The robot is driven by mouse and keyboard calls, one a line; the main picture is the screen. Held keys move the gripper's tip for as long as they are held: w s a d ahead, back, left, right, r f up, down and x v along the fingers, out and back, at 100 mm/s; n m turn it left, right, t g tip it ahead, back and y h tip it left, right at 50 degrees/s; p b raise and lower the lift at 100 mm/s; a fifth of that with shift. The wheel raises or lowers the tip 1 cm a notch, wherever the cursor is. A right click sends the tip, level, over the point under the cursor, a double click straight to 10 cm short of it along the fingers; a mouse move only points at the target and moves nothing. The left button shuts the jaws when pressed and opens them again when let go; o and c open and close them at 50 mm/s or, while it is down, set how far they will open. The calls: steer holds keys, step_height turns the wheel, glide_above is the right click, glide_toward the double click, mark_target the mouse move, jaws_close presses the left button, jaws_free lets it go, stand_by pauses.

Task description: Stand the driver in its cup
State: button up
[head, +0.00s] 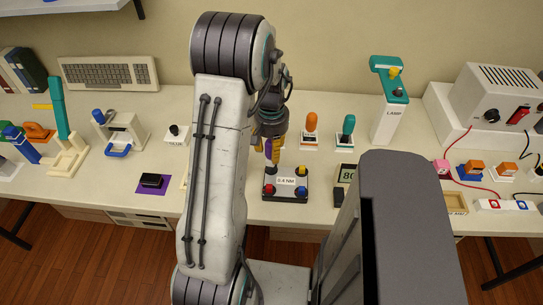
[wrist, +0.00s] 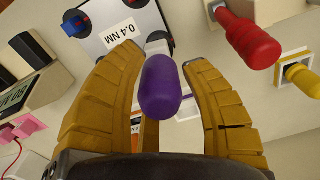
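The driver has a purple handle, which shows in the wrist view (wrist: 160,85) and as a small part in the head view (head: 268,149). My gripper (head: 270,148) has its yellow fingers on both sides of this handle, which lies between the fingertips (wrist: 164,58). The driver hangs roughly upright near the back edge of the dark plate (head: 287,199) labelled 0.4 NM. Its shaft is mostly hidden. A white piece with a purple line (wrist: 188,110), perhaps the cup, is partly hidden behind the right finger in the wrist view.
An orange-handled tool (head: 310,123) and a teal-handled tool (head: 347,127) stand in white holders behind the plate. Red (wrist: 250,40) and yellow (wrist: 302,76) handles show in the wrist view. A display box (head: 347,174) stands right of the plate. My arm hides the bench's left-middle.

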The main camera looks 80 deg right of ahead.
jaws_close()
steer(key=shift+r, duration=0.1)
steer(key=shift+r+p, duration=1.85)
steer(key=shift+r, duration=0.6)
